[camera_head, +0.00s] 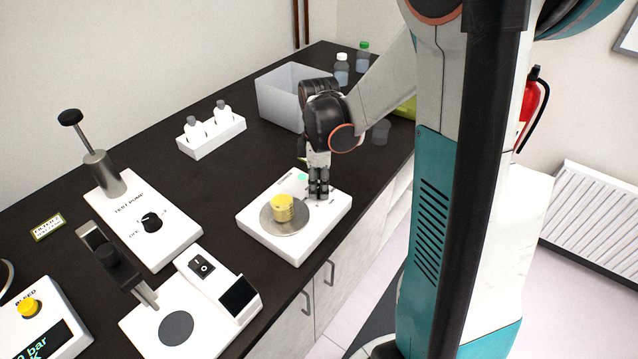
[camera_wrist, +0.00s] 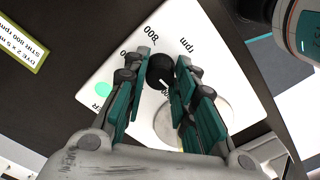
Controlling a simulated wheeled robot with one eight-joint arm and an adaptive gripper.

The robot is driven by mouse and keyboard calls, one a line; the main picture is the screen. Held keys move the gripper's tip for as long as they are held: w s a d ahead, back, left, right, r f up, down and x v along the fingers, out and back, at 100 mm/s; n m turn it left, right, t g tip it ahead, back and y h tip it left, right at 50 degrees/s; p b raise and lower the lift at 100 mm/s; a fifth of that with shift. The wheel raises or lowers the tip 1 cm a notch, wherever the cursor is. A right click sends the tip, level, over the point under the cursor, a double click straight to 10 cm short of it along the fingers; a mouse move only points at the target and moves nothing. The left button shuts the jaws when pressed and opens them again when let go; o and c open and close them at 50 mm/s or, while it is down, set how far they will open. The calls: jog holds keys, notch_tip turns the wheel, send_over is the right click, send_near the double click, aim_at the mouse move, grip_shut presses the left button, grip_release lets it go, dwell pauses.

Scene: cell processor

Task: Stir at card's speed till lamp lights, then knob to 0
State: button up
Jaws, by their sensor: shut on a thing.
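The white stirrer (camera_head: 325,220) has a round steel plate (camera_head: 290,228) with a yellow vessel (camera_head: 282,202) on it. In the wrist view, my gripper (camera_wrist: 163,72) is shut on the stirrer's black knob (camera_wrist: 159,67). The knob's scale shows "800" and "rpm"; fingers cover part of it, and I cannot tell the setting. A mint-green lamp (camera_wrist: 102,89) sits on the stirrer; it also shows in the head view (camera_head: 301,177). It looks bright, but I cannot be sure it is lit. A yellow-edged card (camera_wrist: 17,36) reads "STIR 800 rpm".
Left of the stirrer stand a test pump (camera_head: 150,240) and a white device with a rocker switch (camera_head: 201,266). Behind are a white bottle rack (camera_head: 212,137), a grey bin (camera_head: 275,104) and bottles. Another small card (camera_head: 47,227) lies at far left.

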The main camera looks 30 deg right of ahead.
aim_at(319, 186)
jog(key=n, duration=0.5)
jog(key=shift+n, duration=0.3)
dwell(0.4)
jog(key=o, duration=1.1)
notch_tip(319, 186, up, 12)
